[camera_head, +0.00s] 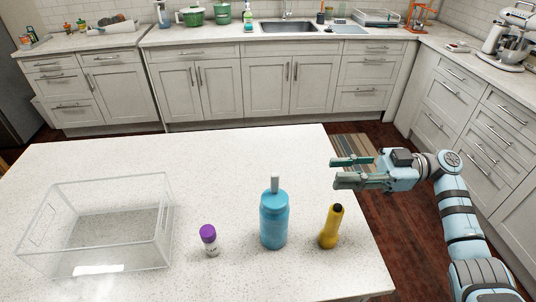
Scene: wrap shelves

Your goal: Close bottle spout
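A blue bottle (274,222) stands upright on the island counter. A grey spout (275,184) sticks straight up from its top. My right gripper (336,172) is to the right of the bottle, near the counter's right edge, with its fingers pointing left. The two fingers are apart with nothing between them, and they do not touch the bottle. My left gripper is not in view.
A yellow bottle (330,228) with a dark top stands to the right of the blue bottle. A small white bottle with a purple cap (209,240) stands to its left. A clear bin (155,250) sits at the left. The counter (230,155) behind the bottles is clear.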

